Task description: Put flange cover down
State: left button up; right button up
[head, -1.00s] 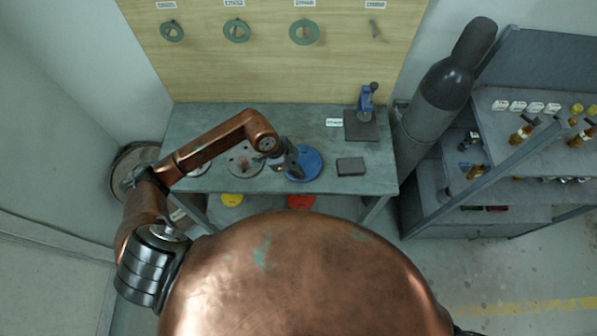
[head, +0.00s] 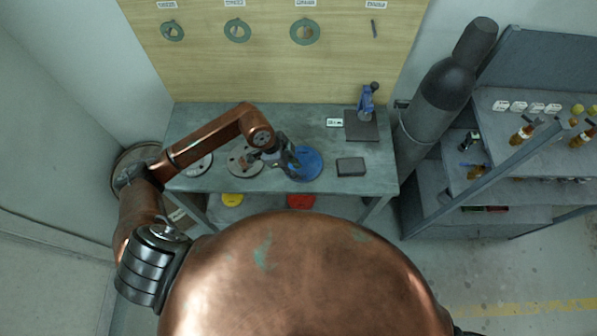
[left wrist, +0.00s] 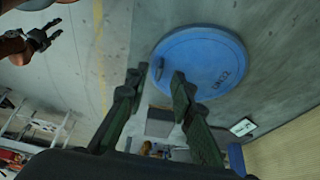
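The flange cover is a blue round disc (head: 308,163) with raised lettering. It lies flat on the grey workbench, right of centre. In the left wrist view the blue cover (left wrist: 205,62) shows a small handle near its left edge. My left gripper (head: 293,164) is at the cover's left side. In the left wrist view its two dark fingers (left wrist: 158,76) are spread apart, with the handle seen in the gap between the tips and not visibly gripped. My right gripper (left wrist: 55,32) shows at the upper left of that view, its fingers apart and empty.
The grey workbench (head: 225,122) also holds metal flanges (head: 243,160) on the left, a dark box (head: 351,167) on the right and a blue tool on a dark plate (head: 361,126). Yellow (head: 232,199) and red (head: 301,202) discs are below. A gas cylinder (head: 436,100) stands to the right.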

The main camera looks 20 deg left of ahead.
pick_arm(q)
jog(key=v, duration=0.9)
jog(key=shift+d, duration=0.1)
